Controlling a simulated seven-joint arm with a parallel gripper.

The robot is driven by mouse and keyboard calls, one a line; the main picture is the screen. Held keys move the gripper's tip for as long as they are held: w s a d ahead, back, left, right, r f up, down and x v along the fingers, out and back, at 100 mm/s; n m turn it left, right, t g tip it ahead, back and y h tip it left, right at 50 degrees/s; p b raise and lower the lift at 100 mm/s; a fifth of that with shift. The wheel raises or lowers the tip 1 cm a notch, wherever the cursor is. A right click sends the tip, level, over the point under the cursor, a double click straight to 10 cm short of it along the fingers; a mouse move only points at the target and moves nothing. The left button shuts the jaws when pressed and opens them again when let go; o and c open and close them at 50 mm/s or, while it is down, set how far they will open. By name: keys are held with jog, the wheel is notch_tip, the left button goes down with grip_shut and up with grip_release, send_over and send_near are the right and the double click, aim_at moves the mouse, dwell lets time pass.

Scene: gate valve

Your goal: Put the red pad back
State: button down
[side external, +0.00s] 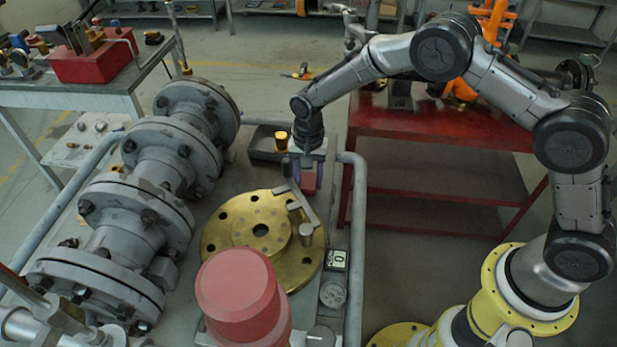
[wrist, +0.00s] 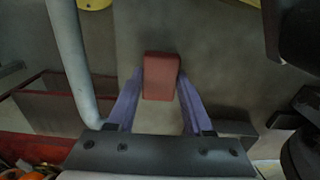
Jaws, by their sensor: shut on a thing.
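The red pad (wrist: 161,76) is a small reddish block in the middle of the wrist view. My gripper (wrist: 161,88) has its two purple fingers on either side of it and is shut on it. In the side external view my gripper (side external: 305,177) points down just behind the round brass flange (side external: 228,232). I cannot tell whether the pad touches the surface below.
A grey flanged pipe (side external: 125,232) runs along the left. A large red cylinder (side external: 238,290) stands in front. A grey rail (side external: 356,250) passes close on the right. A dark tray (side external: 262,146) with a yellow piece (side external: 281,140) lies behind my gripper. A gauge (side external: 332,294) sits near the rail.

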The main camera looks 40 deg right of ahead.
jog(key=shift+f, duration=0.15)
jog(key=shift+c, duration=1.5)
grip_release()
notch_tip(320, 180, up, 13)
notch_tip(320, 180, up, 7)
jog(key=n+t, duration=0.1)
send_over(309, 181)
jog(key=s+d, duration=0.3)
jog(key=s, duration=0.1)
jog(key=s+d+r+n+t, duration=0.25)
jog(key=s+d+r, duration=0.25)
jog(key=s+r, duration=0.35)
jog(key=s+d+n+t, duration=0.1)
jog(key=s+d+n, duration=0.1)
jog(key=s, duration=0.8)
jog(key=s+d+n+t, duration=0.1)
jog(key=s+d+n, duration=0.2)
jog(key=s, duration=0.6)
jog(key=shift+s+f, duration=0.3)
jog(key=shift+s, duration=0.05)
